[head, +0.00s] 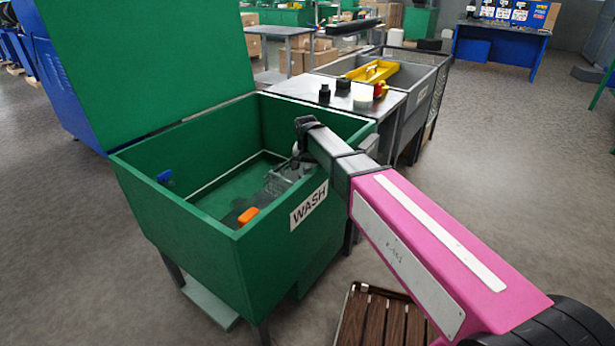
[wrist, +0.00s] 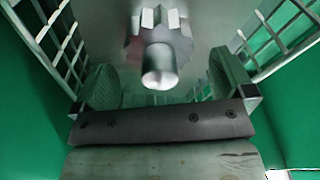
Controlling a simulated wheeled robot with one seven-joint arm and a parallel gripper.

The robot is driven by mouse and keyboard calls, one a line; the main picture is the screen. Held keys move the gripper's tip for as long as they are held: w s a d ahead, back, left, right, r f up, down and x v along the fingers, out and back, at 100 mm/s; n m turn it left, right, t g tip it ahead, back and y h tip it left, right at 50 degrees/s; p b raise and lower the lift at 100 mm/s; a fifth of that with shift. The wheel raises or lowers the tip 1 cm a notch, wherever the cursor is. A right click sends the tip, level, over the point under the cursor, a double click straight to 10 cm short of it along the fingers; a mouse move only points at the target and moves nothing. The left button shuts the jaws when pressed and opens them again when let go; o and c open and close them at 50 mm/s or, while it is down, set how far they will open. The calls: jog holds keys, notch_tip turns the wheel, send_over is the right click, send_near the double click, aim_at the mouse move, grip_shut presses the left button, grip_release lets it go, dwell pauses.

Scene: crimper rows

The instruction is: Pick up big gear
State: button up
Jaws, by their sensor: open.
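In the wrist view a silver toothed gear (wrist: 160,45) with a thick round shaft points toward the camera. I take it for the big gear. My gripper (wrist: 165,80) is open, with one pad to the left and one to the right of the shaft. The shaft lies roughly between them, with gaps on both sides and no visible contact. In the head view my arm reaches over the rim of the green wash tub (head: 255,285). My gripper (head: 287,178) is down inside it, small and unclear there. I cannot make out the gear in the head view.
Grid walls (wrist: 55,38) flank the gear on both sides in the wrist view. An orange block (head: 248,216) and a blue piece (head: 164,176) are at the tub's edges. A metal table (head: 300,88) with dark and white parts stands behind. A raised green lid (head: 150,60) backs the tub.

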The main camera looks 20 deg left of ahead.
notch_tip(320, 180, down, 2)
jog(key=shift+w, duration=0.1)
jog(key=c, duration=1.3)
